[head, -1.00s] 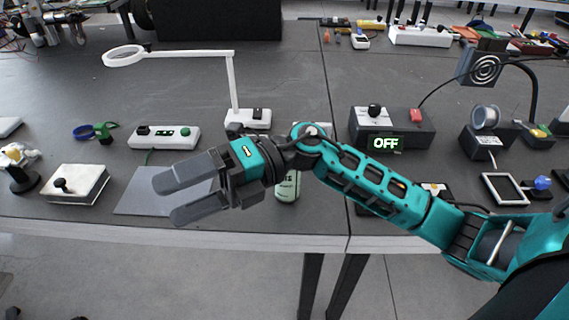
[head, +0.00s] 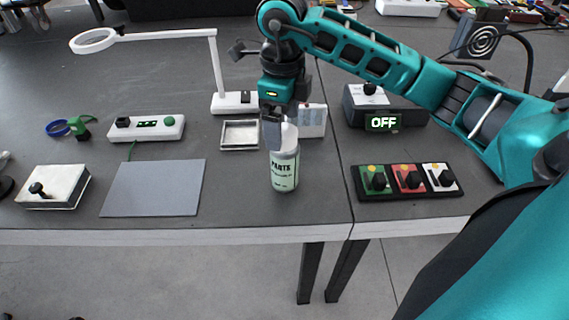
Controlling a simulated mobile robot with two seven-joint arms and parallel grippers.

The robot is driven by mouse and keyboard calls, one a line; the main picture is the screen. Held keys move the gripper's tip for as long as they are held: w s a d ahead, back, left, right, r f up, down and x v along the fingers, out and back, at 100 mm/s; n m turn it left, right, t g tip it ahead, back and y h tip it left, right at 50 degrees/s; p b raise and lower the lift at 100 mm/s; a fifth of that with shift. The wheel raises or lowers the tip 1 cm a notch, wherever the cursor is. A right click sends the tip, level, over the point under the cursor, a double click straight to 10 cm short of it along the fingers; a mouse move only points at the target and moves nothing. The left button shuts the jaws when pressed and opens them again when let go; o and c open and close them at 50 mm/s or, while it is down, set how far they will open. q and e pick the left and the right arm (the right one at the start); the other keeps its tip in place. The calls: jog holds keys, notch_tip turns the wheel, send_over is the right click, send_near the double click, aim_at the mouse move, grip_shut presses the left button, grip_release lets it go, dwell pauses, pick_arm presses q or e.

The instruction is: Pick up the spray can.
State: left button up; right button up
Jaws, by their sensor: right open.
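The spray can (head: 285,172) is a pale can with dark "PARTS" lettering and a white top. It stands upright on the grey table near the front edge, left of the table seam. My right gripper (head: 281,138) points down at the can's top, its fingers overlapping the upper part of the can in the head view. The gripper is open; whether the fingers touch the can cannot be told. Part of the can's top is hidden by the fingers. My left gripper is not in view.
A grey mat (head: 153,188) lies left of the can, and a small tray (head: 239,134) is behind it. A switch panel (head: 408,180) is to the right. A magnifier lamp (head: 217,75) and a box reading OFF (head: 384,108) stand farther back. The front edge is close.

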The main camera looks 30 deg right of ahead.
aim_at(284, 147)
jog(key=f, duration=0.6)
jog(key=shift+s+a+f, duration=0.1)
jog(key=shift+s+f, duration=0.1)
jog(key=shift+s, duration=0.2)
jog(key=c, duration=1.7)
